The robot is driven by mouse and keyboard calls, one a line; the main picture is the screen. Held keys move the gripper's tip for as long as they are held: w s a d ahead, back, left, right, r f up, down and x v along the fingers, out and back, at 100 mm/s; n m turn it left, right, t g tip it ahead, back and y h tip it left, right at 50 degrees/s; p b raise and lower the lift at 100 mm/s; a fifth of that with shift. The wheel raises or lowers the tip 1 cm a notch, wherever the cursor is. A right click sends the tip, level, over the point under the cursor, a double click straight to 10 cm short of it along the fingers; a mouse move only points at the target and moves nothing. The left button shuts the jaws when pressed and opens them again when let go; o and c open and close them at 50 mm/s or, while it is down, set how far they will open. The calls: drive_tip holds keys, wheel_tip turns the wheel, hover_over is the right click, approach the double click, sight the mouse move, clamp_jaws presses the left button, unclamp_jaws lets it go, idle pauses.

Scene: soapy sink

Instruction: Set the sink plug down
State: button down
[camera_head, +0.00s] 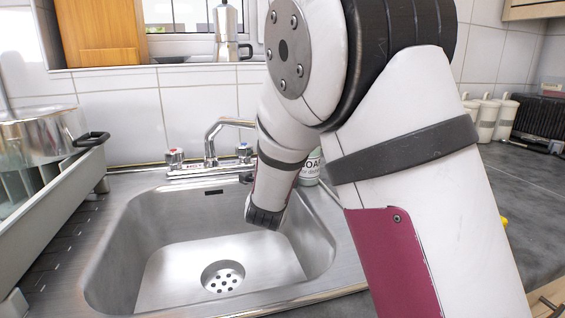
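The steel sink basin (160,255) is empty of water and suds as far as I see. Its round drain strainer (223,277) is uncovered, and its holes show. I cannot make out the sink plug. My arm comes in from the right and bends down over the right part of the basin, to a dark-banded joint there. My gripper does not show; the arm may hide it. A small dark shape (246,178) shows beside the arm, below the tap, and I cannot tell what it is.
A tap (212,142) stands behind the basin. A bottle (312,168) is partly behind my arm. A dish rack (45,215) with a steel pot (40,138) stands left. White canisters (487,118) and a dark rack (540,115) are back right. The grey worktop (525,200) is mostly clear.

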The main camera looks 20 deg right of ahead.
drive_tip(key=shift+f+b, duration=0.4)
drive_tip(key=shift+b, duration=0.05)
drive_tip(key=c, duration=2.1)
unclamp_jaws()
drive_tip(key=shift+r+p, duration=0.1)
drive_tip(key=shift+p, duration=0.2)
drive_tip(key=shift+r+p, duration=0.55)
drive_tip(key=shift+p, duration=0.25)
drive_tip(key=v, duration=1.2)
drive_tip(key=shift+p, duration=0.35)
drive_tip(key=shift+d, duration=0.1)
